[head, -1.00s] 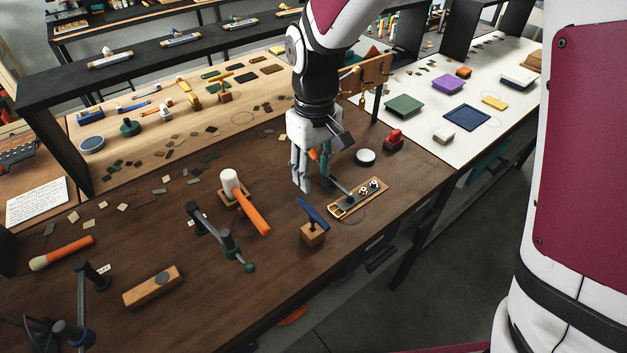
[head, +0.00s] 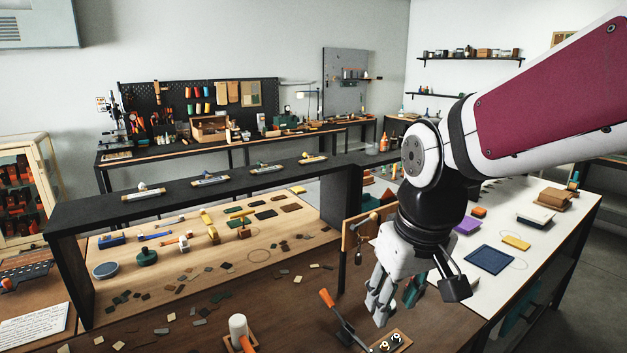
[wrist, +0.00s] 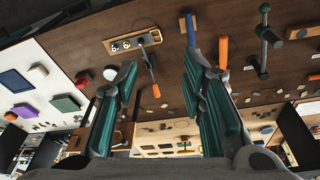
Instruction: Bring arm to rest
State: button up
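My gripper (head: 385,300) hangs fingers-down from my raised arm above the dark wooden table, at the right of the head view. In the wrist view its two teal-padded fingers (wrist: 160,75) stand wide apart with nothing held between them. A lever tool with an orange handle (head: 327,298) and a wooden base plate (head: 395,342) is on the table below my gripper. Its plate (wrist: 132,43) and orange handle (wrist: 156,90) also show in the wrist view, clear of the fingers.
A white-headed mallet (head: 238,327) stands on the dark table. A pale board (head: 290,228) with several small tools and a black shelf frame (head: 75,270) lie behind. A white table (head: 545,240) with coloured blocks and a blue tray (head: 489,260) is at the right.

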jog(key=s+d+r+m+t+b, duration=0.1)
jog(key=s+d+r+m+t, duration=0.2)
jog(key=s+d, duration=0.4)
jog(key=shift+s+r+m+h, duration=0.35)
jog(key=shift+s+r, duration=0.3)
jog(key=shift+s, duration=1.2)
